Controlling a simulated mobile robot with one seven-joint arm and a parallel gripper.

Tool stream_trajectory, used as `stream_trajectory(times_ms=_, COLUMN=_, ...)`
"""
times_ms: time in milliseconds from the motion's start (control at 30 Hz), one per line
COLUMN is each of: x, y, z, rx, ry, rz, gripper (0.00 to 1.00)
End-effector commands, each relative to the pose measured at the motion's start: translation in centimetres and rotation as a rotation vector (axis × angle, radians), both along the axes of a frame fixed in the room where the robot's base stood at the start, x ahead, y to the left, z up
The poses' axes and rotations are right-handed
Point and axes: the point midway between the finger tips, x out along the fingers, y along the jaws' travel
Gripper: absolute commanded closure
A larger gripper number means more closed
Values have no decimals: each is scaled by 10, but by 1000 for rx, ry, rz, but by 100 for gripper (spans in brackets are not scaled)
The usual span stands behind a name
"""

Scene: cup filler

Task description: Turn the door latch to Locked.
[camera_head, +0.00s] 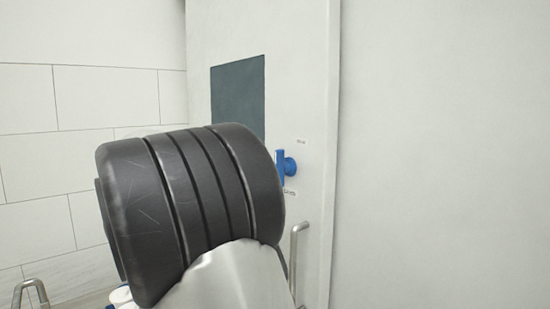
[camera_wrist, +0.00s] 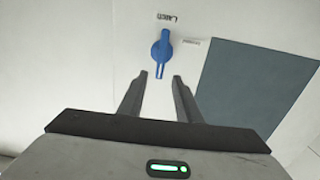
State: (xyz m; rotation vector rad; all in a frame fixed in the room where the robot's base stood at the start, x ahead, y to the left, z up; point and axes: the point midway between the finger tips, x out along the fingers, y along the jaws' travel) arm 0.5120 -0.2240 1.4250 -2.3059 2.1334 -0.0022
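The blue door latch (camera_head: 281,168) is on the white panel in the head view, right of the dark window, with its grip about upright. In the wrist view the latch (camera_wrist: 162,48) is at upper middle, its narrow end pointing down the picture between my fingertips. My gripper (camera_wrist: 159,78) is open, one finger on each side of that end; no contact shows, and I cannot tell the depth gap. A label reading "Latch" (camera_wrist: 167,17) appears upside down by the knob, with a smaller, hard-to-read label (camera_wrist: 191,42) beside it. In the head view my dark wrist hides the gripper.
A dark window (camera_head: 238,95) is set in the panel; it also fills the right of the wrist view (camera_wrist: 255,85). A metal bar handle (camera_head: 297,245) stands below the latch. Another metal handle (camera_head: 30,288) is at lower left. A tiled wall (camera_head: 60,100) is at left.

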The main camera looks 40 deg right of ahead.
Motion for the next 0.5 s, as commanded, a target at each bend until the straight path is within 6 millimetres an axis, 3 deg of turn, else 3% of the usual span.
stream_trajectory(times_ms=300, x=4, y=-66, z=1, rx=0, ry=2, rz=-3, gripper=69)
stream_trajectory(times_ms=500, x=7, y=-87, z=1, rx=0, ry=1, rz=-1, gripper=69)
